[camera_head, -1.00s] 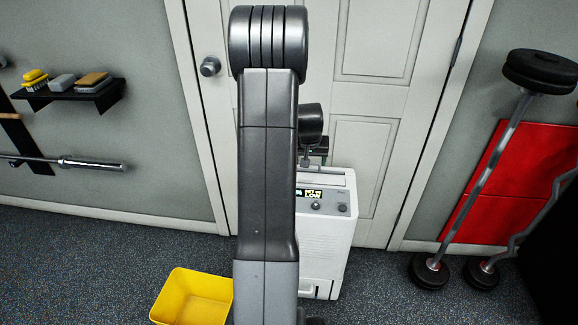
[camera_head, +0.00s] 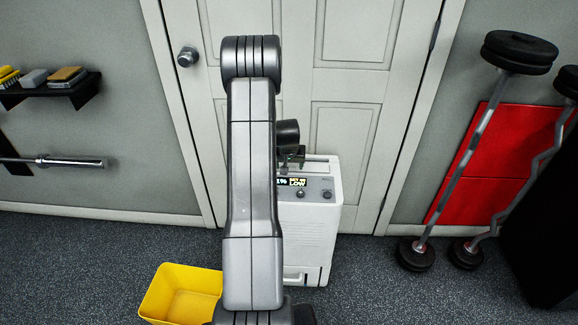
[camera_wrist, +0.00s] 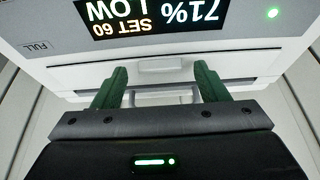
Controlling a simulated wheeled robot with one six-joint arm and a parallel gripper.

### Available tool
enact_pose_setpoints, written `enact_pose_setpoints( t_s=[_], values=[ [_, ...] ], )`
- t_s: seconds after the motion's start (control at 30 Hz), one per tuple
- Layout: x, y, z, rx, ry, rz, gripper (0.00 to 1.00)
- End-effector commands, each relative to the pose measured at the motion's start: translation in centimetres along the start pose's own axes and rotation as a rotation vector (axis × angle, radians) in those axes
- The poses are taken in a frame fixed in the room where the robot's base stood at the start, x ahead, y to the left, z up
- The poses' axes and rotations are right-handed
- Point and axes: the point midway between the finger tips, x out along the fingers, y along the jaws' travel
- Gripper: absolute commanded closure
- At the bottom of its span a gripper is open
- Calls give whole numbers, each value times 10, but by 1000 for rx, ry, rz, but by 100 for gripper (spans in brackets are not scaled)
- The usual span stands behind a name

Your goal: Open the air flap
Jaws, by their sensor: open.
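A white dehumidifier (camera_head: 313,225) stands upright on the floor in front of a door. Its lit display (camera_wrist: 150,14) reads 71%, SET 60, LOW, upside down in the wrist view. The air flap (camera_wrist: 150,74) appears to be the pale panel on its top, with a grey bar-like handle (camera_wrist: 150,98) beyond it. My gripper (camera_wrist: 158,78) is open, its green fingers apart on either side of the bar, with nothing held. I cannot tell whether the fingers touch the flap. In the head view my arm hides the dehumidifier's left part and most of the gripper.
A yellow bin (camera_head: 182,293) sits on the floor left of my arm. Barbells (camera_head: 465,150) lean by a red panel (camera_head: 478,165) at right. A black shelf (camera_head: 50,91) and a wall-mounted bar (camera_head: 60,161) are at left. Floor is clear right of the dehumidifier.

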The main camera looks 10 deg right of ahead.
Motion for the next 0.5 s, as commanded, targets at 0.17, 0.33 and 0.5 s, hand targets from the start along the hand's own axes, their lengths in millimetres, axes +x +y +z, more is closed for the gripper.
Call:
enact_pose_setpoints(
  t_s=[0.17,0.33,0.5],
  values=[
    [7,0,0,0,1,0,33],
    [8,0,0,0,1,0,33],
    [8,0,0,0,1,0,52]
  ],
)
